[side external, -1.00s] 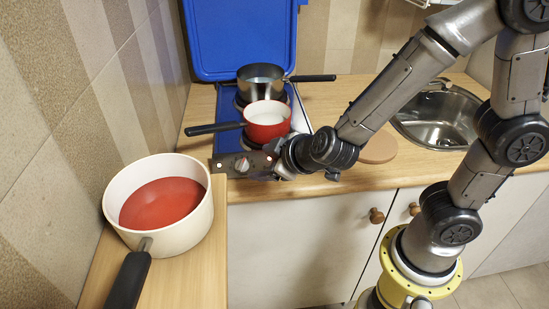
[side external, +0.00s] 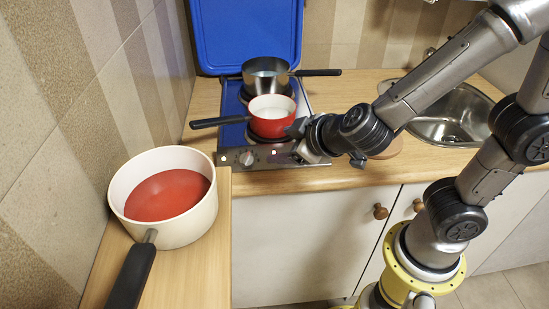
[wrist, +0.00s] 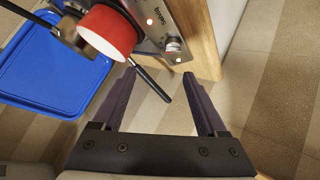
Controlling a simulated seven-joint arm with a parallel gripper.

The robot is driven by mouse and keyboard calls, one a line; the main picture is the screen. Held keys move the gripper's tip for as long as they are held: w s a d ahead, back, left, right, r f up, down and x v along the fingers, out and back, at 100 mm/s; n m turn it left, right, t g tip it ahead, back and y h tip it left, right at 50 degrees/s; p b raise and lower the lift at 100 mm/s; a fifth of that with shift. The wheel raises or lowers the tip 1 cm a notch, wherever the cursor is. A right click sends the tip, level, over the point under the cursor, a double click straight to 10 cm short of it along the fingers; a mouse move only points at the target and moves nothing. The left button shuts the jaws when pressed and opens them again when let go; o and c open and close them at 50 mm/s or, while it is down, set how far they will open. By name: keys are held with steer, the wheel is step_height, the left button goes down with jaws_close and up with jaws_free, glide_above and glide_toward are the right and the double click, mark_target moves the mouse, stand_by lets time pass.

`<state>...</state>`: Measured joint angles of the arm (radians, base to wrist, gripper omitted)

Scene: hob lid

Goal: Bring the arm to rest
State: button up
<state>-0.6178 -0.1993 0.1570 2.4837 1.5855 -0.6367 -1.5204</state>
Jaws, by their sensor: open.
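My gripper (side external: 303,138) is at the front right of the hob, beside the red saucepan; the side view does not show whether they touch. The hob (side external: 231,130) has a front panel with a knob (side external: 246,159) and small lights; the knob also shows in the wrist view (wrist: 172,44). The red saucepan (side external: 272,124) stands on the front plate and a steel saucepan (side external: 266,82) on the rear one. The blue hob lid (side external: 245,35) stands raised behind them.
A large cream pan (side external: 190,232) with red contents stands on the counter at the near left. A round wooden board (side external: 388,150) lies right of my gripper, partly hidden by my arm. The sink (side external: 450,125) is further right. The floor before the cupboards is free.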

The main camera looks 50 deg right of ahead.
step_height(320, 180, up, 14)
steer(key=s+d+f+t+y, duration=0.1)
steer(key=s+d+t+y, duration=0.1)
steer(key=d+t+y, duration=0.15)
steer(key=s+d+f+m+g, duration=0.1)
steer(key=s+f+g, duration=0.3)
steer(key=s, duration=0.3)
steer(key=s+d+f+m+g, duration=0.2)
steer(key=s+f+g, duration=0.2)
steer(key=s, duration=0.3)
steer(key=shift+d+f+m+h, duration=0.25)
steer(key=shift+m+h, duration=0.05)
steer(key=shift+h, duration=0.15)
steer(key=shift+s, duration=0.1)
